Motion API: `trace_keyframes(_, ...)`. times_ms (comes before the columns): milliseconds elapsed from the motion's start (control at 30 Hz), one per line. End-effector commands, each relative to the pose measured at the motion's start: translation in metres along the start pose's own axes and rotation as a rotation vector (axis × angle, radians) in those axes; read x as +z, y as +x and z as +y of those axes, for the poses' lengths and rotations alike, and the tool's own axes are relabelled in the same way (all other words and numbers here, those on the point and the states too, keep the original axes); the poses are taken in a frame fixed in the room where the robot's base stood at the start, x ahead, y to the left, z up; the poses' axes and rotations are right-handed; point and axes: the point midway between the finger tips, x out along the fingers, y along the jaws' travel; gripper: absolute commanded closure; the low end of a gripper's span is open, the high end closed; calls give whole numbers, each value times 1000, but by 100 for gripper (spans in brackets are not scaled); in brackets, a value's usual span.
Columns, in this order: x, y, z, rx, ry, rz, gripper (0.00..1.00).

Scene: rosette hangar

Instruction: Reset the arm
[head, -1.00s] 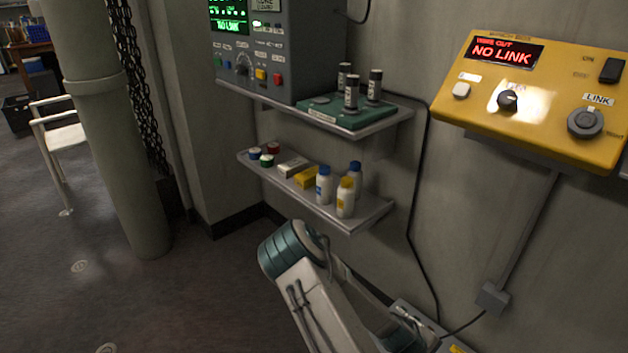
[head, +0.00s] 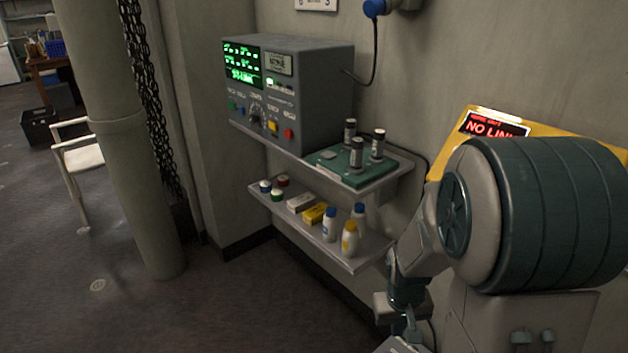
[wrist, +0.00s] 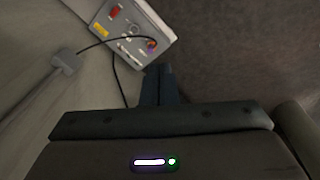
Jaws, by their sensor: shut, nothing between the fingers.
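My arm rises large at the right of the head view, its thick dark-green ringed joint in front of the yellow wall panel. Its thinner far part bends down toward the bottom edge, where my gripper cannot be made out clearly. In the wrist view my gripper (wrist: 160,84) shows as two dark fingers side by side, shut and empty. Beyond the fingertips lie the floor and a grey box (wrist: 130,32) with a cable plugged into it.
A grey console (head: 295,95) and a green block (head: 340,172) with dark cylinders stand on the upper shelf. The lower shelf holds bottles (head: 350,238), small jars and boxes. The yellow panel (head: 480,122) reads NO LINK.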

Motion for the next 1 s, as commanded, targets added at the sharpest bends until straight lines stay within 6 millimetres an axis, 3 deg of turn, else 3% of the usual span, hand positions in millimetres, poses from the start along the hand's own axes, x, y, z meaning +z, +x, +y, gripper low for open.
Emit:
trace_keyframes(33,2,-34,-1,-18,11,22,100)
trace_keyframes(100,6,-65,-3,-37,24,42,100)
trace_keyframes(400,42,-188,-10,-81,57,125,100)
trace_keyframes(500,56,-220,-11,-80,65,150,100)
trace_keyframes(700,77,-256,-14,-70,76,178,100)
trace_keyframes(1000,82,-261,-15,-66,78,182,100)
